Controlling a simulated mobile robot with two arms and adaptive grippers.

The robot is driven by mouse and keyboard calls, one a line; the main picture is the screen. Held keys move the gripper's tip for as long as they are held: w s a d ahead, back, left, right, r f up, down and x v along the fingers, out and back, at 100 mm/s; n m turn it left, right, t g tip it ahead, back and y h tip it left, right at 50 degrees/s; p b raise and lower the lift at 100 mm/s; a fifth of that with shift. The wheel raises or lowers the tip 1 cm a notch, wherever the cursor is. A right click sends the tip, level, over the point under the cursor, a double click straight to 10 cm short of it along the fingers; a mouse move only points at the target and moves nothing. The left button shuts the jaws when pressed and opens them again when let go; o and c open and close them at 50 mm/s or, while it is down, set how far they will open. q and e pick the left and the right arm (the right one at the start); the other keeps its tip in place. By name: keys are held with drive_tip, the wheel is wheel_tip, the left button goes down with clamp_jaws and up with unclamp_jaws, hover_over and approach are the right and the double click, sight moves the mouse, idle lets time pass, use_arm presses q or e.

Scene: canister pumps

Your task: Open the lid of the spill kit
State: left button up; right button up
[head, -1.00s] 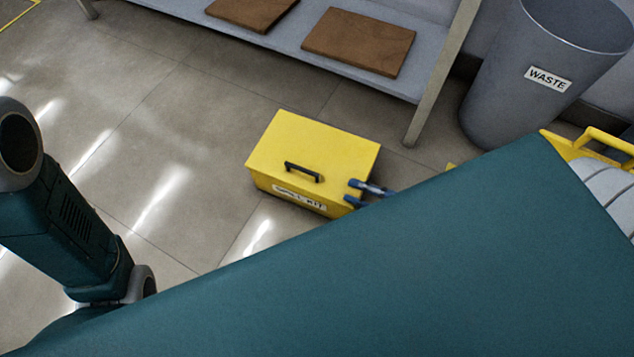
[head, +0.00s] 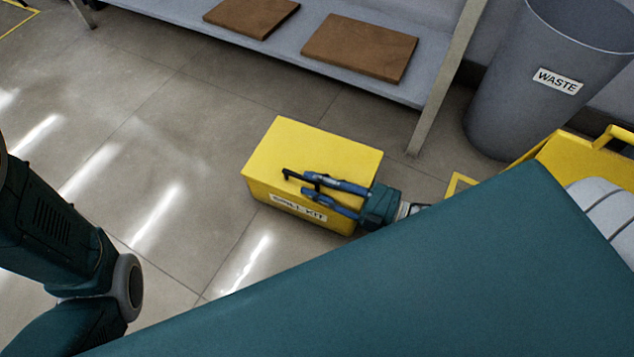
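The spill kit (head: 290,155) is a yellow box on the floor in the middle of the head view, with a "SPILL KIT" label on its front. Its lid is shut. A black handle (head: 288,174) sits near the lid's front edge, partly hidden by my gripper. My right gripper (head: 310,184) reaches in from the right, with its two blue fingers apart and their tips at the handle. I cannot tell whether the fingers touch the handle. My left gripper is out of view; only my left arm shows at the left edge.
A grey waste bin (head: 520,100) stands at the upper right. A grey shelf (head: 290,45) with two brown boards (head: 360,47) is behind the kit, and its leg (head: 432,110) stands near the kit's right side. The floor (head: 130,190) left of the kit is clear.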

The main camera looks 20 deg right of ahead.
drive_tip(key=shift+c, duration=0.5)
clamp_jaws()
